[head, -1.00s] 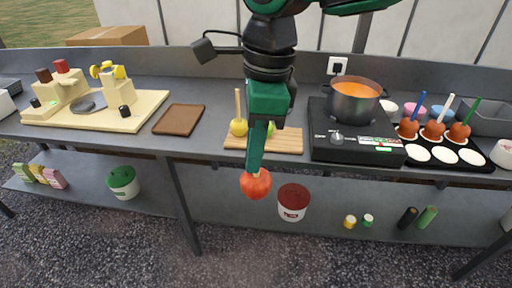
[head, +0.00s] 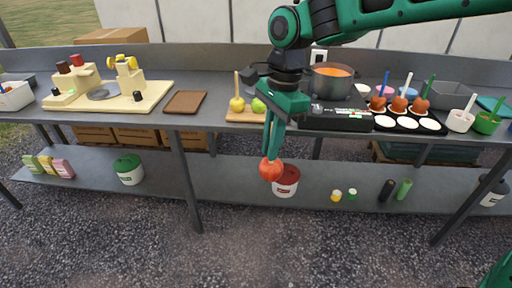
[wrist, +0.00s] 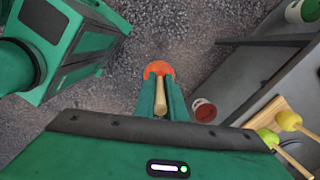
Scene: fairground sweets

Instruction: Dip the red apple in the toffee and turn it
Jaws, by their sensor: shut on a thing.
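My gripper (head: 271,148) is shut on the wooden stick (wrist: 160,97) of the red apple (head: 270,169). The apple hangs below the fingertips, in front of the table's edge and clear of everything. In the wrist view the apple (wrist: 158,69) shows beyond the fingers. The pot of orange toffee (head: 332,79) stands on the black hob at the back right of my gripper; my arm passes in front of and above it.
A wooden board (head: 244,117) holds a yellow apple on a stick (head: 237,104) and a green apple (head: 258,106). A black tray (head: 407,124) with several coated apples and white discs lies right of the hob (head: 336,118). A brown tray (head: 185,102) lies left. Buckets stand on the lower shelf.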

